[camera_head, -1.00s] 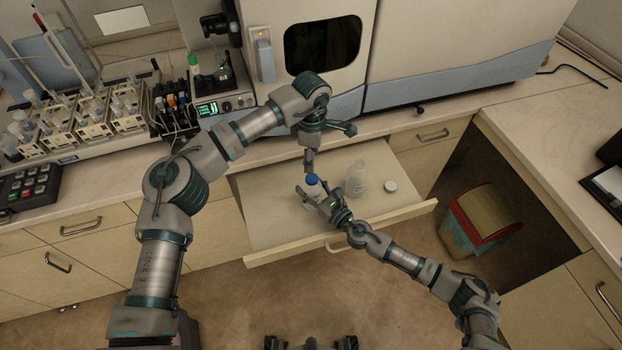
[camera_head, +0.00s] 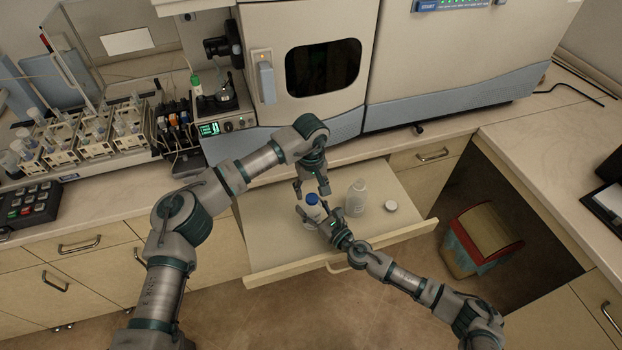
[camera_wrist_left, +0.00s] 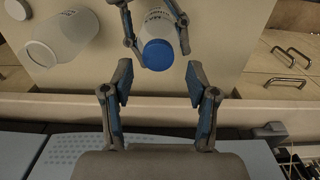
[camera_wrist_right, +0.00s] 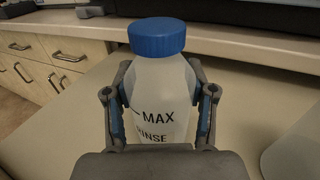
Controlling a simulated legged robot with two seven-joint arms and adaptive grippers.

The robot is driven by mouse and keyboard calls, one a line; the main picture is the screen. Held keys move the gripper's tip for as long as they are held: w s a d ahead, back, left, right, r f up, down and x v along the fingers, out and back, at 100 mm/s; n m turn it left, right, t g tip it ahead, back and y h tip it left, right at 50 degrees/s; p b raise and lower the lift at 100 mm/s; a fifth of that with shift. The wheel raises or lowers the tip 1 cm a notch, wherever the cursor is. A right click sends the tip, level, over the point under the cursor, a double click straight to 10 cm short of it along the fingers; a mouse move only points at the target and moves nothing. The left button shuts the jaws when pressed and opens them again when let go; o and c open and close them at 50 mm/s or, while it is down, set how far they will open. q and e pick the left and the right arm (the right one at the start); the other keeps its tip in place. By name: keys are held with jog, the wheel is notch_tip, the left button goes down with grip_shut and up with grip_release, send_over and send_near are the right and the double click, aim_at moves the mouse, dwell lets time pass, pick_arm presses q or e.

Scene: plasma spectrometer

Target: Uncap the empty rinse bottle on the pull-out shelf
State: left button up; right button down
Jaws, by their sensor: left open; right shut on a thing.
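The rinse bottle (camera_wrist_right: 158,95) is translucent white with "MAX" and "RINSE" lettering. It stands upright on the pull-out shelf (camera_head: 275,240), and its blue cap (camera_wrist_right: 157,37) is on. The blue cap also shows in the head view (camera_head: 312,199) and left wrist view (camera_wrist_left: 158,54). My right gripper (camera_wrist_right: 160,108) is shut around the bottle's body below the cap. My left gripper (camera_wrist_left: 158,85) is open above the bottle, its fingers apart with the cap just beyond their tips; it looks empty.
A second translucent bottle (camera_head: 356,198), uncapped, stands right of the held one, with a white cap (camera_head: 391,206) lying beside it. The spectrometer (camera_head: 310,75) stands behind the shelf. A red-rimmed bin (camera_head: 482,240) is under the right counter. The shelf's left part is clear.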

aim_at(312, 199)
pick_arm(q)
jog(key=shift+f, duration=1.45)
